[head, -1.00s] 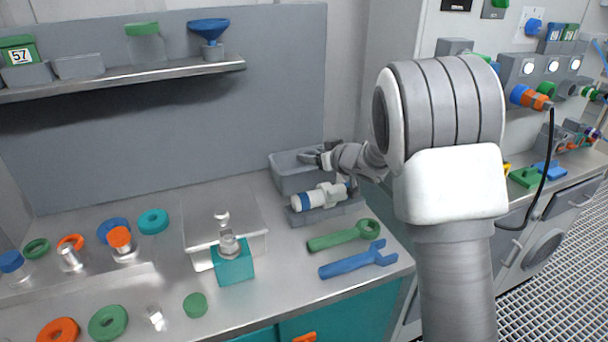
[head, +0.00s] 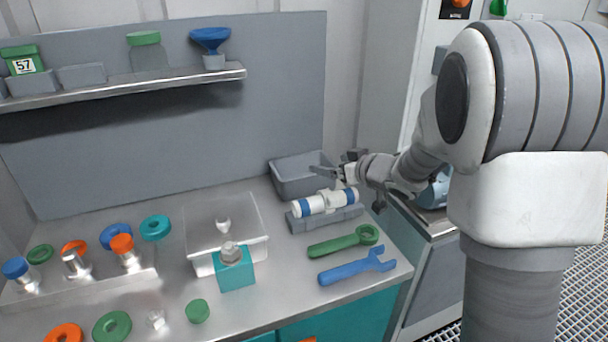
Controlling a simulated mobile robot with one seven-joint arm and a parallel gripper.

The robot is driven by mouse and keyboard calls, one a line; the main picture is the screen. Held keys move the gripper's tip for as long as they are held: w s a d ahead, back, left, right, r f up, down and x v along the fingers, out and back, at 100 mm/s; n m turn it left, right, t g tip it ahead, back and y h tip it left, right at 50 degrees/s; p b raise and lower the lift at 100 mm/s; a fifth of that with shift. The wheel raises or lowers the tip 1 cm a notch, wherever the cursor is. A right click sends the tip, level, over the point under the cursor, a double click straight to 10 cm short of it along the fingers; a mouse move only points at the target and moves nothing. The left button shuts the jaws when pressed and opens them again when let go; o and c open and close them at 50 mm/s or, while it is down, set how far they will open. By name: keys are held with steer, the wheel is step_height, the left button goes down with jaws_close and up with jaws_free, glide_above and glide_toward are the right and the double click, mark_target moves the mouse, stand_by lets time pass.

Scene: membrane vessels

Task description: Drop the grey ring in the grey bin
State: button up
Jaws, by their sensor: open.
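The grey bin (head: 276,184) is an open box at the back right of the bench, against the grey back panel. My gripper (head: 322,172) is open at the bin's right side, with its fingers pointing left near the rim. I see nothing held between the fingers. I cannot make out a grey ring in this view. The bin's floor is mostly hidden by its front wall and my gripper, so I cannot tell whether the ring lies inside.
A white vessel with blue bands (head: 324,202) lies in a grey cradle (head: 328,219) before the bin. A green wrench (head: 340,243) and a blue wrench (head: 352,267) lie nearer. Coloured rings and capped bottles stand at left. A shelf (head: 130,88) hangs above.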

steer(key=p+v, duration=0.1)
steer(key=v, duration=0.7)
steer(key=shift+s+d+r, duration=0.1)
steer(key=s+d+r+m+h+p, duration=0.3)
steer(key=s+d+r+h, duration=0.1)
steer(key=d+r, duration=0.15)
steer(key=s+d+r+m+h+p, duration=0.2)
steer(key=s+d+r+h+p, duration=0.15)
steer(key=r, duration=0.35)
steer(key=s+a+r+g+p, duration=0.1)
steer(key=s+a+g+p, duration=0.1)
steer(key=s, duration=0.9)
steer(key=s+a+r+m+g+p, duration=0.1)
steer(key=s+g, duration=0.3)
steer(key=s, duration=0.7)
steer(key=shift+a+p, duration=0.75)
steer(key=shift+a, duration=0.05)
